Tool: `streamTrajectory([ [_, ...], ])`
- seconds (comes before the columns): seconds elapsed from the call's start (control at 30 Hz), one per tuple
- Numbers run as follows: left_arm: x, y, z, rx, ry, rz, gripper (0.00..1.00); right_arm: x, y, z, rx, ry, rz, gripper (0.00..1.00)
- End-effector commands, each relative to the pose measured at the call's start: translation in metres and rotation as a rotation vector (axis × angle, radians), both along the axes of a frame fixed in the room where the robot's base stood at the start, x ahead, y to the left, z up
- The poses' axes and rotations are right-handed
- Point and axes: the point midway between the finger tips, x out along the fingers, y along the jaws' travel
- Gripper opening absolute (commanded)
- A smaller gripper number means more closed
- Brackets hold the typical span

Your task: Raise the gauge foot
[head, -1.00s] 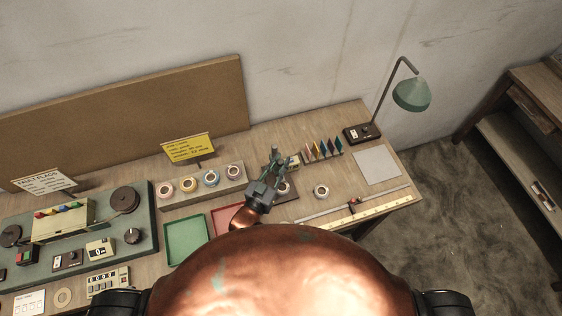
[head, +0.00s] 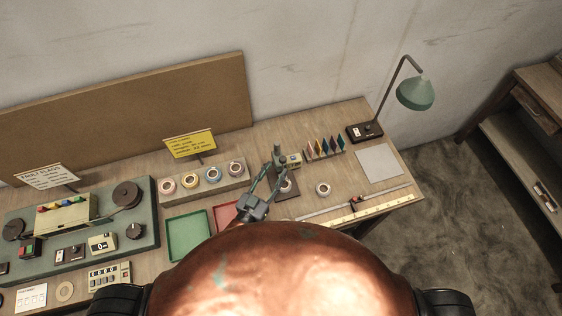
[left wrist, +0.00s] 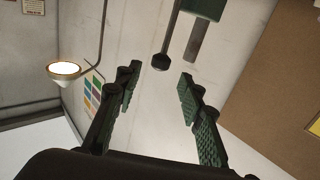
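The gauge (head: 280,161) stands on the bench, a grey-green stand with a small display and a brown base plate (head: 294,194). A white tape roll (head: 287,186) sits on its base. My left gripper (head: 274,180) is at the gauge's near-left side, its fingers spread and overlapping the gauge in view. In the left wrist view, the two green fingers (left wrist: 159,84) are apart with nothing between their pads. A rod with a dark round end (left wrist: 161,62) and a green block (left wrist: 205,8) show beyond the fingertips. The gauge foot is too small to make out. My right gripper is not in view.
Several tape rolls sit on a block (head: 240,182) to the left. A green tray (head: 188,236) and a red tray (head: 226,214) lie in front. A loose roll (head: 323,189), a ruler (head: 385,203), colour swatches (head: 324,147) and a lamp (head: 415,93) are right of the gauge.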

Motion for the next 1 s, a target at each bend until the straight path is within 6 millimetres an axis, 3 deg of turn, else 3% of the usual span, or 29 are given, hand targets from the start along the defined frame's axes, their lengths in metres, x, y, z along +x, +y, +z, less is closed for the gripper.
streamTrajectory([
  [0.1,-0.022,0.011,-0.001,0.002,0.002,0.0,0.36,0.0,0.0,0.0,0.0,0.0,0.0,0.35],
  [0.33,-0.046,0.023,0.0,0.001,0.0,0.0,0.36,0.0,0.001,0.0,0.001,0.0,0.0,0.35],
  [1.0,-0.05,0.025,0.001,0.0,-0.002,0.0,0.36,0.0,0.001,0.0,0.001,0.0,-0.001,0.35],
])
